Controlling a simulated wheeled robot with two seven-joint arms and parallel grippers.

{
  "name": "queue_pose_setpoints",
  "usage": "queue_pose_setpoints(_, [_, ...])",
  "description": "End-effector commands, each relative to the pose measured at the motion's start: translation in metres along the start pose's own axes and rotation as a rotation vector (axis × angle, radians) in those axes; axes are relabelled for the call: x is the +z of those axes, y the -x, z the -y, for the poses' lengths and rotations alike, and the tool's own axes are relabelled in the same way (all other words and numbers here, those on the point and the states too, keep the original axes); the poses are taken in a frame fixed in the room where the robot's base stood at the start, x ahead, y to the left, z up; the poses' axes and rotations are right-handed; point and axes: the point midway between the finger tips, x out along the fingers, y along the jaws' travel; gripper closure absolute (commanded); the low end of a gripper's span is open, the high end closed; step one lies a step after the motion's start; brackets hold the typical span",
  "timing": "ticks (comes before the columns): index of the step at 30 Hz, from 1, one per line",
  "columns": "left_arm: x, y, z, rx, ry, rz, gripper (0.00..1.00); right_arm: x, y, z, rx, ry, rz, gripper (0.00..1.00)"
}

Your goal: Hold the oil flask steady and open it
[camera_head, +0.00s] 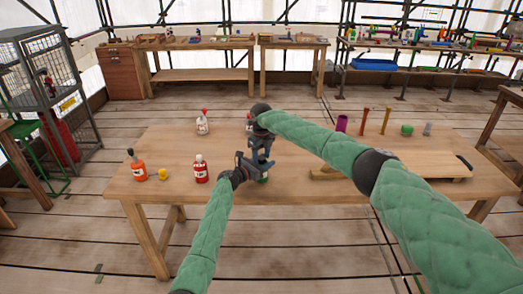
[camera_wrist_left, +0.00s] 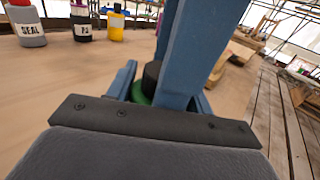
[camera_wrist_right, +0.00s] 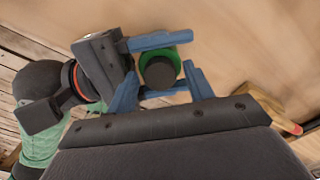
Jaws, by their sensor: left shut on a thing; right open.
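The oil flask is a small green vessel with a dark round cap, standing on the table. In the head view only a bit of its green body (camera_head: 264,180) shows below the grippers. My left gripper (camera_head: 258,165) is shut around its body from the left. The left wrist view shows the black cap (camera_wrist_left: 152,78) and green body (camera_wrist_left: 139,97) partly behind blue fingers. My right gripper (camera_head: 262,150) is above the flask, pointing down. In the right wrist view the cap (camera_wrist_right: 159,73) lies just ahead of its open fingers (camera_wrist_right: 183,85); whether they touch it I cannot tell.
On the wooden table (camera_head: 290,185), a red bottle (camera_head: 200,170), orange bottle (camera_head: 138,168), yellow piece (camera_head: 164,174) and white bottle (camera_head: 203,124) stand left. A purple cup (camera_head: 341,124), upright sticks (camera_head: 386,121) and a green piece (camera_head: 407,130) stand right, behind a wooden board (camera_head: 430,168).

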Motion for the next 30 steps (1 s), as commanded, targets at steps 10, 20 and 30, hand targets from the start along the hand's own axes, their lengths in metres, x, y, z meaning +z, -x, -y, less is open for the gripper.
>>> queue_pose_setpoints(10, [0.0003,-0.0001,0.0,0.0,0.0,0.0,1.0,0.0002,-0.002,0.0001,0.0,0.0,0.001,0.6])
queue_pose_setpoints(20, [0.0003,-0.0001,0.0,0.0,0.0,0.0,1.0,0.0001,-0.0018,0.0004,-0.001,0.004,0.001,0.93])
queue_pose_setpoints(30, [0.0002,0.0,0.0,0.0,0.0,0.0,1.0,0.0,-0.0006,0.0015,-0.003,0.357,0.0,0.93])
